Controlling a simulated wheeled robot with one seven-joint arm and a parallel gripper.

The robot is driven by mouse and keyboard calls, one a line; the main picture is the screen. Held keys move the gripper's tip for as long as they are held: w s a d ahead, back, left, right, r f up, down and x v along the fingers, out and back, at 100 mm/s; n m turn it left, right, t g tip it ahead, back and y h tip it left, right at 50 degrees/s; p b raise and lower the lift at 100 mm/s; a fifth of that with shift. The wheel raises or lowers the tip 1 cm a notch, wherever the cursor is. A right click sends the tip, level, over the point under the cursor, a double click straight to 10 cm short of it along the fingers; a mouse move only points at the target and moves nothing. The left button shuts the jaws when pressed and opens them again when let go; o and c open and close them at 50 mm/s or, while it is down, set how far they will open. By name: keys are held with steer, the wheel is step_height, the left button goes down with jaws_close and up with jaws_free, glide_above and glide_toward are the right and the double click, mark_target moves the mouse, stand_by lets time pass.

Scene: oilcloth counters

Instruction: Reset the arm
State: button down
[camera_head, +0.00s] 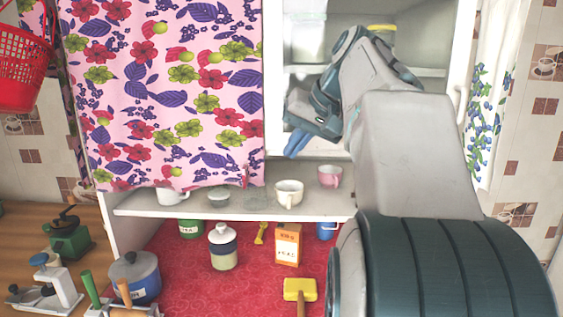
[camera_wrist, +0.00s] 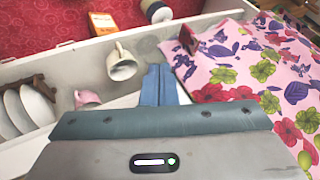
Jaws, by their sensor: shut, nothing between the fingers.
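My arm rises from the lower right in the head view and bends left in front of the white cupboard (camera_head: 360,170). My gripper (camera_head: 297,145) is at its end, above the shelf and right of the flowered curtain (camera_head: 190,80). Its blue fingers are shut with nothing between them; they also show together in the wrist view (camera_wrist: 159,85). A white cup (camera_head: 289,192) and a pink cup (camera_head: 330,177) stand on the shelf below the gripper, apart from it. In the wrist view the white cup (camera_wrist: 121,65) lies just left of the fingers.
A red oilcloth (camera_head: 195,285) under the shelf holds a white jar (camera_head: 223,248), an orange box (camera_head: 288,244) and a yellow-headed mallet (camera_head: 300,290). A blue pot (camera_head: 137,275) and a green grinder (camera_head: 68,236) stand left. A red basket (camera_head: 24,65) hangs upper left.

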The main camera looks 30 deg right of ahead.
steer(key=s+a+f+n+g+h, duration=0.1)
steer(key=s+a+f, duration=0.4)
steer(key=f, duration=0.5)
steer(key=s+a+f+n+g, duration=0.1)
steer(key=s+a+f, duration=0.4)
steer(key=f, duration=0.5)
steer(key=s+a+f+n+g+h, duration=0.1)
steer(key=s+a+f, duration=0.4)
steer(key=f, duration=0.5)
steer(key=shift+s+a+n+g+h, duration=0.15)
steer(key=shift+s+n+g+h, duration=0.25)
steer(key=shift+n, duration=0.5)
